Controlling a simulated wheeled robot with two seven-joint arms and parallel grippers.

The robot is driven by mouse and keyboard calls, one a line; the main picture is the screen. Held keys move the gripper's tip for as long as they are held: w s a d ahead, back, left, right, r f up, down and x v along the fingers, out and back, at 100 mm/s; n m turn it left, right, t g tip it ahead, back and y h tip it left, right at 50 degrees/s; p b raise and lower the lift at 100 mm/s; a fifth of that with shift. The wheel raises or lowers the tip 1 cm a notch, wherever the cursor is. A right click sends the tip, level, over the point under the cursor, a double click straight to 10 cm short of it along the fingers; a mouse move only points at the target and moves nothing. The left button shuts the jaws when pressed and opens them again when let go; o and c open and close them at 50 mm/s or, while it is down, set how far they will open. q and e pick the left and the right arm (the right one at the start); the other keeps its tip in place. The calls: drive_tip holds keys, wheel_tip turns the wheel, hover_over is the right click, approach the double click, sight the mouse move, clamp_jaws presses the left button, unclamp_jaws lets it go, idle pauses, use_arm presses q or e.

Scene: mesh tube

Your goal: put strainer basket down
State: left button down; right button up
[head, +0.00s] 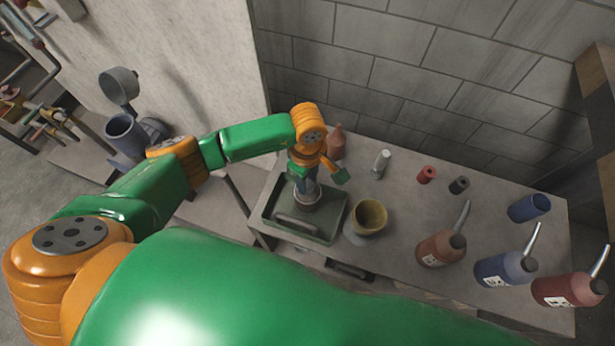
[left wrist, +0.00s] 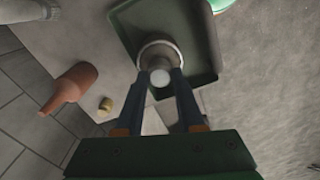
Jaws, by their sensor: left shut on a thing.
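The strainer basket (head: 306,203) is a small grey round cup with a pale rim. In the head view it is at the green tray (head: 272,228), over its back part. My left gripper (head: 308,186) points down from above and is shut on it. In the left wrist view the two dark fingers (left wrist: 161,74) reach the near side of the basket (left wrist: 160,46), with the tray (left wrist: 130,20) behind it. A pale round spot shows between the fingertips. I cannot tell whether the basket touches the tray floor. My right gripper is not in view.
A yellow cup (head: 370,214) stands right of the tray. A brown bottle (head: 336,142) and a small pale bottle (head: 381,163) stand behind. Several spouted bottles and a blue cup (head: 529,207) are to the right. The table middle (head: 420,205) is mostly clear.

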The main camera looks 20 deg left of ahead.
use_arm(q)
drive_tip(key=shift+f, duration=0.15)
drive_tip(key=c, duration=0.5)
unclamp_jaws()
drive_tip(key=shift+r, duration=0.45)
wheel_tip(320, 180, up, 12)
drive_tip(key=shift+f+b, duration=0.2)
drive_tip(key=shift+b, duration=0.65)
drive_tip(key=shift+s, duration=0.1)
